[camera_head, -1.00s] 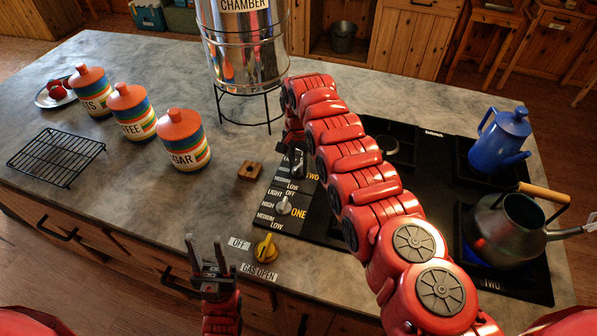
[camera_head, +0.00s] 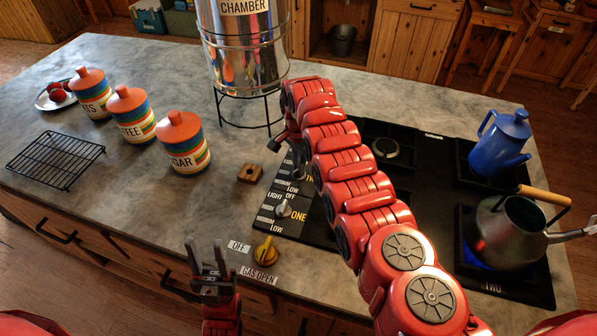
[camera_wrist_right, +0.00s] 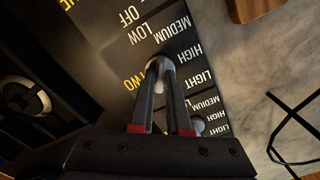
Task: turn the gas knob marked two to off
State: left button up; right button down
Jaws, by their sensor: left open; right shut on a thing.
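The silver knob marked two (camera_wrist_right: 159,68) sits between my right fingertips in the right wrist view, beside the yellow word TWO. My right gripper (camera_wrist_right: 161,78) is shut on it; the fingers hide part of the knob, so I cannot tell where it points. In the head view the knob (camera_head: 298,173) is partly hidden by my right arm. Printed LOW, MEDIUM, HIGH and LIGHT labels surround it on the black panel (camera_wrist_right: 110,60). My left gripper (camera_head: 208,262) is open and empty over the counter's front edge.
Knob one (camera_head: 284,208) and the yellow gas knob (camera_head: 265,251) are nearer the front. A wooden block (camera_head: 250,173) lies left of the panel. A blue pot (camera_head: 498,142) and a kettle (camera_head: 507,232) stand on the stove. Canisters (camera_head: 183,142) stand left.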

jog(key=shift+f+m+b, duration=0.15)
jog(key=shift+m+b, duration=0.35)
jog(key=shift+m, duration=1.3)
jog(key=shift+m+b, duration=0.75)
jog(key=shift+m, duration=0.05)
jog(key=shift+m+b, duration=0.4)
jog(key=shift+m, duration=0.5)
